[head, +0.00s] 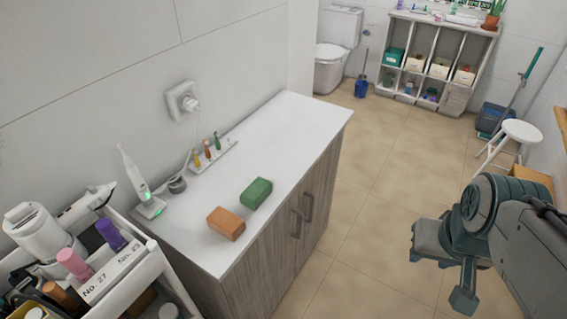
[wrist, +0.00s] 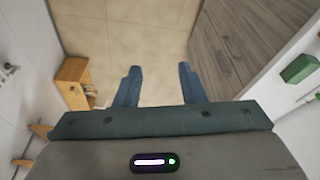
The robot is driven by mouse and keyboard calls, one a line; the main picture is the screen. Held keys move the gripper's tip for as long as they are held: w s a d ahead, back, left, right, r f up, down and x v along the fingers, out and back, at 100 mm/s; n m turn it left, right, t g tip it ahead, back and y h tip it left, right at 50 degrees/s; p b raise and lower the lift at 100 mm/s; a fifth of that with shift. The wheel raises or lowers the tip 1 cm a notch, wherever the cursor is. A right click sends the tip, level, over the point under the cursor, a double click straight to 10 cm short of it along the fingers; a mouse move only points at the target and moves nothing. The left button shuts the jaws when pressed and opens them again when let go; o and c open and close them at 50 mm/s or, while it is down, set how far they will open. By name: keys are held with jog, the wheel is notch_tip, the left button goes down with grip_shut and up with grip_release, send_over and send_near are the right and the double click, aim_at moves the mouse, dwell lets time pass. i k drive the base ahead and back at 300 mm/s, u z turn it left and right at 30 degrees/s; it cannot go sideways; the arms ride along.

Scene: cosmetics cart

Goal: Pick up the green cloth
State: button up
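The green cloth (head: 256,193) looks like a small block with rounded edges and lies on the white countertop (head: 290,130), near its front edge. In the wrist view the green cloth (wrist: 299,68) shows at the far right, on the pale counter. My gripper (wrist: 159,68) is open, with its two fingers apart and only floor tiles between them. In the head view my gripper (head: 446,272) hangs over the floor at the right, well away from the counter and the cloth.
An orange block (head: 226,223) lies just left of the cloth. Behind are a small rack of bottles (head: 212,153) and an electric toothbrush (head: 140,185). A loaded cart (head: 105,268) stands at lower left, a white stool (head: 520,131) at right. The floor between is clear.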

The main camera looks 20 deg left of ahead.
aim_at(255, 194)
jog(key=u, duration=0.3)
jog(key=i, duration=0.85)
jog(key=u, duration=0.55)
